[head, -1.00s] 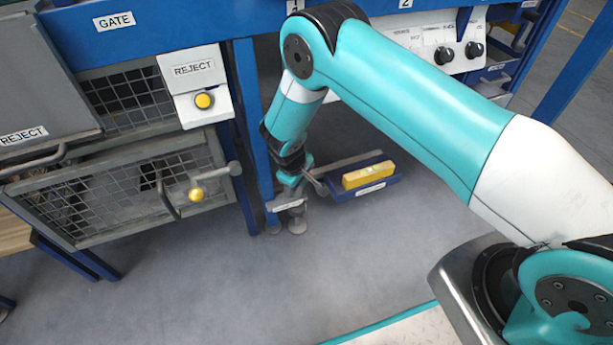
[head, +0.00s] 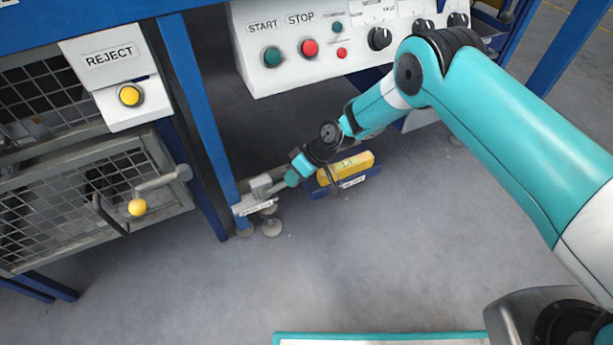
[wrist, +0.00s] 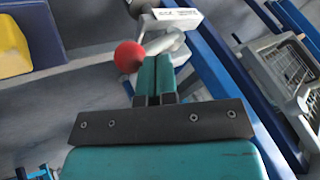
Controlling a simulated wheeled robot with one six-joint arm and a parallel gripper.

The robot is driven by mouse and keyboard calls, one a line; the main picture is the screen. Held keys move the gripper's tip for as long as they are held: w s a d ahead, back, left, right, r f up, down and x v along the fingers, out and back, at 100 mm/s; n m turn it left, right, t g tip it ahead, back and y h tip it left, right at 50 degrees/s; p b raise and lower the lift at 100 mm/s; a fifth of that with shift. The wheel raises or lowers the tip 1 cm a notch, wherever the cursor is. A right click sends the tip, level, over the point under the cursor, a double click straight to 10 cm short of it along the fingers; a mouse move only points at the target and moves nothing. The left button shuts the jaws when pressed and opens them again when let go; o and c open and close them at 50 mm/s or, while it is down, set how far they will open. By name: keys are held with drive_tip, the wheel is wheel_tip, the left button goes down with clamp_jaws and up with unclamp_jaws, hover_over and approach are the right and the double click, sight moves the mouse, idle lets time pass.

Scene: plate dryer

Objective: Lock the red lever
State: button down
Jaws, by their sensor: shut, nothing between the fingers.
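The red lever's round red ball (wrist: 129,56) shows in the wrist view, just left of my fingertips. Its grey arm (wrist: 167,43) runs up and right from the ball, beyond the tips. A white labelled plate (wrist: 172,19) sits behind it. My gripper (wrist: 152,72) is shut and empty, its fingers pressed together close to the lever. Whether they touch it I cannot tell. In the head view my gripper (head: 283,183) points left at the grey lever mount (head: 259,188) low by the blue post. The red ball is hidden or too small to see there.
A yellow block (head: 345,167) lies in a blue tray (head: 352,181) close beside my arm. The blue post (head: 200,110) stands left of the lever. A mesh gate with a yellow-knobbed handle (head: 138,207) is at left. The control panel (head: 300,50) overhangs; the floor in front is clear.

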drive_tip(key=shift+w+d+f+g+y+b, duration=0.2)
drive_tip(key=shift+d+f+y+b, duration=0.15)
drive_tip(key=shift+f+b, duration=0.35)
drive_tip(key=shift+w+d+f+g+y+b, duration=0.2)
drive_tip(key=shift+d+f+b, duration=0.25)
drive_tip(key=shift+f, duration=0.35)
drive_tip(key=shift+s+f, duration=0.1)
drive_tip(key=shift+f, duration=0.05)
drive_tip(key=s+p+v, duration=0.2)
drive_tip(key=p+v, duration=0.5)
drive_tip(key=v, duration=0.5)
drive_tip(key=shift+r+p, duration=0.35)
drive_tip(key=shift+p, duration=0.05)
drive_tip(key=shift+a, duration=0.15)
